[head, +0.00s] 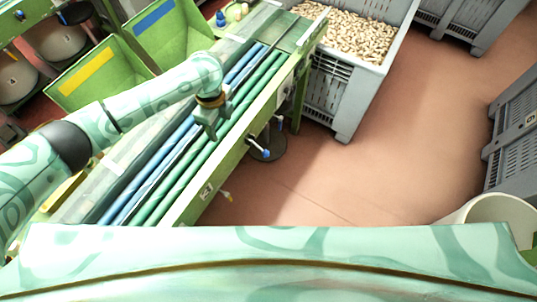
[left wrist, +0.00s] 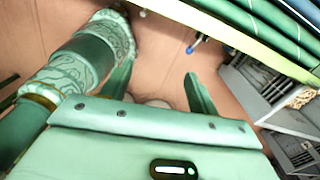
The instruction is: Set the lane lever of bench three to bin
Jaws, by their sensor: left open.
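The bench (head: 232,160) runs diagonally through the head view, with blue and green rollers on top and a green side rail. A blue-tipped lever (head: 260,150) sticks out from its side, and it also shows in the left wrist view (left wrist: 195,43). I cannot tell which position either lever marks. My left gripper (head: 212,132) is over the rollers, left of the blue-tipped lever; in the left wrist view its fingers (left wrist: 159,70) are apart and empty. My right gripper is out of view.
A grey crate of corks (head: 345,40) stands beyond the bench's far end. Green bins with yellow (head: 86,72) and blue (head: 154,17) labels stand left of the bench. A pale round tub (head: 490,208) is at the right.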

